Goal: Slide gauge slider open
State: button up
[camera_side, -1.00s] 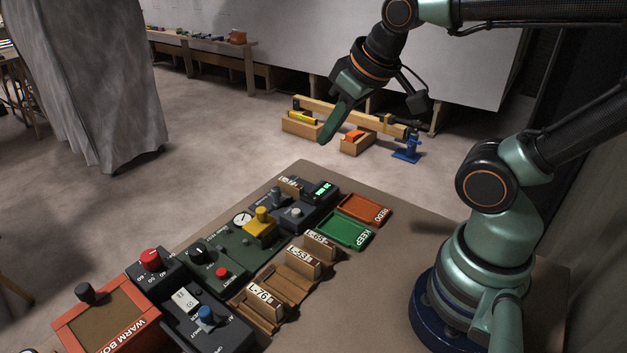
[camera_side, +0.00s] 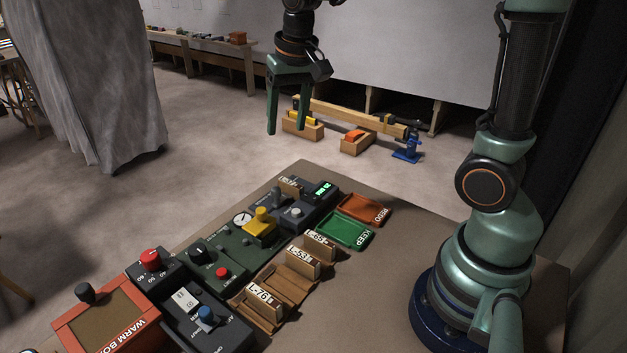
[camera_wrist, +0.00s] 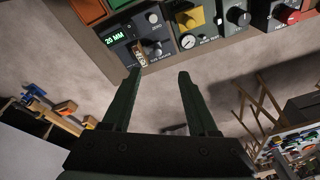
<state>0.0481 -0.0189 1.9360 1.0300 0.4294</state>
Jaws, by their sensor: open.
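The gauge (camera_side: 312,205) is a dark grey box at the far end of the bench, with a green display that appears to read 20 MM. It also shows at the top of the wrist view (camera_wrist: 122,30). A labelled wooden tag (camera_side: 290,187) stands on its far side. A dark grey knob (camera_side: 277,194) is beside the tag, and a light grey knob (camera_side: 296,212) is on the near part; I cannot tell for sure which is the slider. My gripper (camera_side: 286,130) is open and empty, above and beyond the gauge, touching nothing. Its two fingers (camera_wrist: 160,73) point toward the gauge's edge.
A yellow knob (camera_side: 262,215) and a round dial are on the green box beside the gauge. A green KEEP tray (camera_side: 345,230) and an orange REDO tray (camera_side: 364,208) lie on the other side. Several labelled wooden tags stand in a rack (camera_side: 283,287).

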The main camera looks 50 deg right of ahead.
aim_at(276, 188)
jog(key=w+f+m, duration=0.1)
jog(key=w+f, duration=0.1)
jog(key=f, duration=0.4)
jog(key=w+d+f+m+g, duration=0.1)
jog(key=w+f, duration=0.1)
jog(key=f, duration=0.5)
jog(key=w+f+m+g, duration=0.1)
jog(key=w+f, duration=0.1)
jog(key=f, duration=0.4)
jog(key=shift+w+d+f+m, duration=0.1)
jog(key=shift+d+f+m, duration=0.1)
jog(key=shift+d+m, duration=0.15)
grip_shut()
dwell(0.7)
